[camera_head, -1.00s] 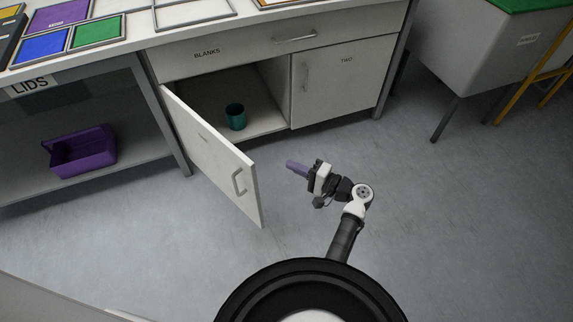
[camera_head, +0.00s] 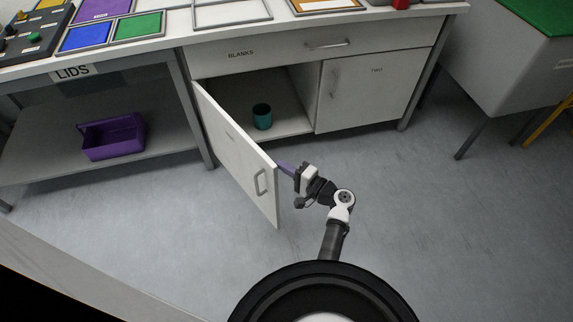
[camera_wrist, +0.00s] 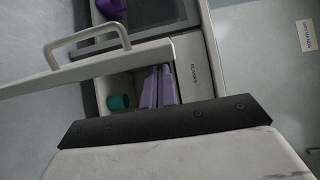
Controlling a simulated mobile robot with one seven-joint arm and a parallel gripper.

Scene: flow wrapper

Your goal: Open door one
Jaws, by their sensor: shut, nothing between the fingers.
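The white door of the left compartment (camera_head: 235,150) stands ajar, hinged at its left side and swung out over the floor. Its bar handle (camera_head: 261,182) is on the outer face near the free edge; the handle also shows in the wrist view (camera_wrist: 88,42). The small label on it is unreadable. My gripper (camera_head: 284,165) is shut and empty, at the door's free edge on its inner side. The tips seem partly behind the edge; I cannot tell if they touch it. In the wrist view my purple fingers (camera_wrist: 157,87) point toward the compartment.
A teal cup (camera_head: 262,116) stands inside the open compartment. The door marked TWO (camera_head: 372,88) is closed, and the BLANKS drawer (camera_head: 285,56) above is shut. A purple basket (camera_head: 113,137) sits on the shelf at left. Floor right of my arm is clear.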

